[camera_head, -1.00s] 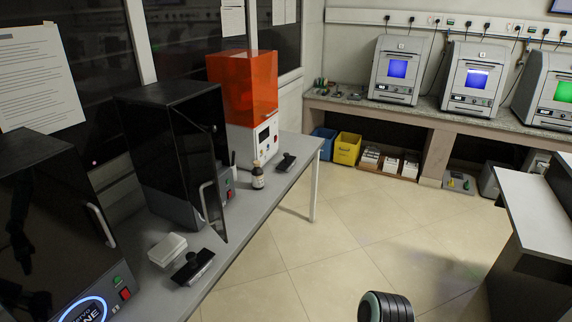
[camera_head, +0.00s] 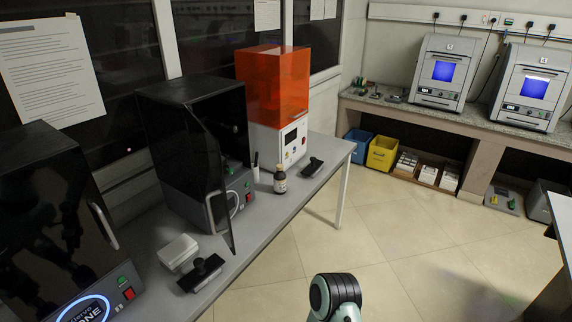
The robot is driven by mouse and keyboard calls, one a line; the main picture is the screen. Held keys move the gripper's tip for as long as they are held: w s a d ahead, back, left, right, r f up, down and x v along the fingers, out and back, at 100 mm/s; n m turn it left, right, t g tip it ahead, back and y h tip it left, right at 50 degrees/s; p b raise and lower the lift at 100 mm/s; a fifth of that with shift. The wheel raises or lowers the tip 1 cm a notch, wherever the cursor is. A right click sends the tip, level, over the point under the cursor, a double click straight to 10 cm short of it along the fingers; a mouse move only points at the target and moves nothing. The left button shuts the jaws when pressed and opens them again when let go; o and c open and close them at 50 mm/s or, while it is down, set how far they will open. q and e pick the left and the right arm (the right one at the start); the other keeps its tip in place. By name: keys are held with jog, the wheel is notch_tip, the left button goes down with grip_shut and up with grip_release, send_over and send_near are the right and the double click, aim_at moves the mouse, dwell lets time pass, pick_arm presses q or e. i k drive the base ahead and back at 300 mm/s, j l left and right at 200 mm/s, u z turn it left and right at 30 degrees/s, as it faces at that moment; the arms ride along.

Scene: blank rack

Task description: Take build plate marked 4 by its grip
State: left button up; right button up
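A dark build plate with a raised grip (camera_head: 202,271) lies on the grey bench near the front. A second dark piece (camera_head: 313,167), which looks like another build plate, lies farther back near the bench's right edge. I cannot read a number on either one. A white box (camera_head: 178,251) sits just behind the nearer plate. Neither of my grippers is in view. A part of one of my arms, with a dark ribbed joint, shows at the bottom, apart from the bench.
A black cabinet (camera_head: 196,150) stands on the bench with its door swung open beside the nearer plate. Another dark machine (camera_head: 55,235) is at near left. The tiled floor (camera_head: 380,235) right of the bench is clear.

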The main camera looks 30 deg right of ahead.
aim_at(316, 166)
jog(key=i+l+u, duration=0.2)
jog(key=l, duration=0.35)
jog(key=l+u, duration=0.2)
jog(key=l, duration=0.3)
jog(key=i+l+u, duration=0.1)
jog(key=l, duration=1)
jog(key=i+l, duration=0.1)
jog(key=l, duration=1)
jog(key=u, duration=0.05)
